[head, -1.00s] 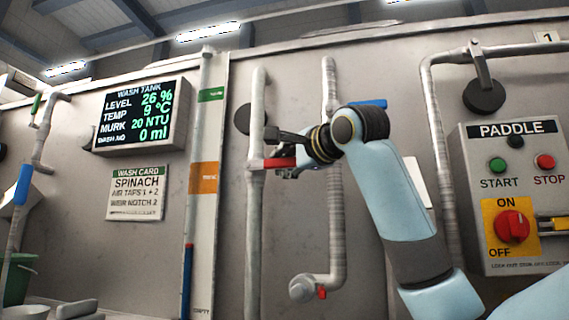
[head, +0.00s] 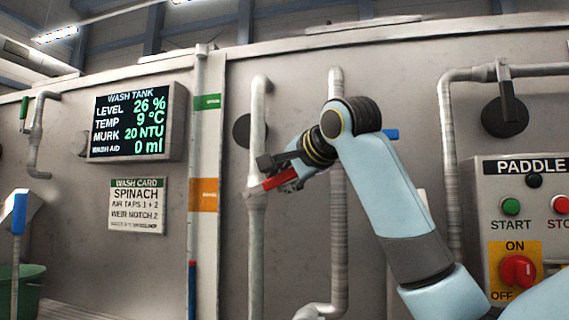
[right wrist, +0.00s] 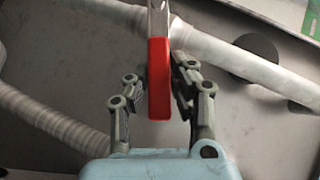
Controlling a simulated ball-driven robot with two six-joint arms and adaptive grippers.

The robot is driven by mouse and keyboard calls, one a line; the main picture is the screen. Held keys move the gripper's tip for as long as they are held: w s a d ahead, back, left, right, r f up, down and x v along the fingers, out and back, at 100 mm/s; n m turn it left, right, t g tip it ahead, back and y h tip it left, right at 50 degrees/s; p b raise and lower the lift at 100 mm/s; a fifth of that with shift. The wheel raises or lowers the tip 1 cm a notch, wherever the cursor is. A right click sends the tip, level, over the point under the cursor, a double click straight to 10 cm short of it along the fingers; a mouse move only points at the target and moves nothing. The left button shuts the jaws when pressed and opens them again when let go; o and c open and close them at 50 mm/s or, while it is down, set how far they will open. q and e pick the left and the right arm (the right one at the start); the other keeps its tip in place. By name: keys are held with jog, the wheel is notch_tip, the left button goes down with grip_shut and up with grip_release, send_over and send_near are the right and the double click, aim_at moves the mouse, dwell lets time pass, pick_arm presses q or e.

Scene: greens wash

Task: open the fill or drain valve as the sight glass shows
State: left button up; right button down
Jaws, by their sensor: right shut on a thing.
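The sight glass (head: 191,290) stands on the tank front at left of centre, its blue column ending below the orange band (head: 204,195) and well below the green band (head: 208,102). The display (head: 135,122) reads level 26 %. A red valve lever (head: 281,179) sits on the grey pipe (head: 257,225) just right of the glass, tilted with its right end higher. My right gripper (head: 278,168) is shut on this lever. In the right wrist view the red lever (right wrist: 159,85) lies between the fingers. My left gripper is not in view.
A blue handle (head: 391,134) shows behind my right arm at a second pipe (head: 337,235). The paddle panel (head: 530,220) with its red switch is at right. A wash card (head: 137,206) hangs below the display. A green bucket (head: 30,285) is at lower left.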

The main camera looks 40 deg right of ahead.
jog(key=c, duration=1.2)
grip_release()
jog(key=shift+o, duration=0.2)
jog(key=v, duration=1.2)
